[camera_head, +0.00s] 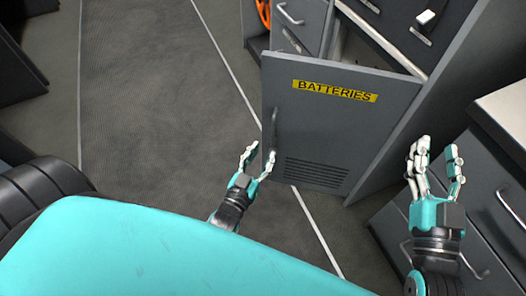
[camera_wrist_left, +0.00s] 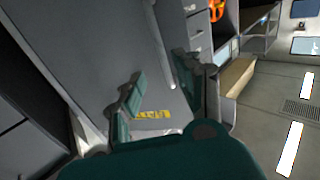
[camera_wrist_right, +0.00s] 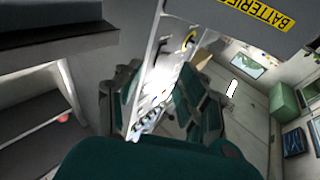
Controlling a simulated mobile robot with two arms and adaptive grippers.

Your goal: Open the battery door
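The grey battery door (camera_head: 330,125) bears a yellow BATTERIES label and a vent grille. It stands ajar, swung out from the cabinet, with a gap along its top edge. Its vertical handle (camera_head: 273,128) is on its left side. My left gripper (camera_head: 260,153) is open, by the handle's lower end; I cannot tell whether it touches it. In the left wrist view the handle (camera_wrist_left: 160,45) shows beyond the open fingers. My right gripper (camera_head: 436,150) is open and empty, right of the door. The right wrist view shows the door (camera_wrist_right: 235,20) and a bright gap behind it.
Grey drawers (camera_head: 490,190) with bar handles stand at the right, close to my right gripper. More drawers (camera_head: 300,20) and an orange wheel-like object (camera_head: 264,12) are behind the door. The floor (camera_head: 150,100) left of the door is clear.

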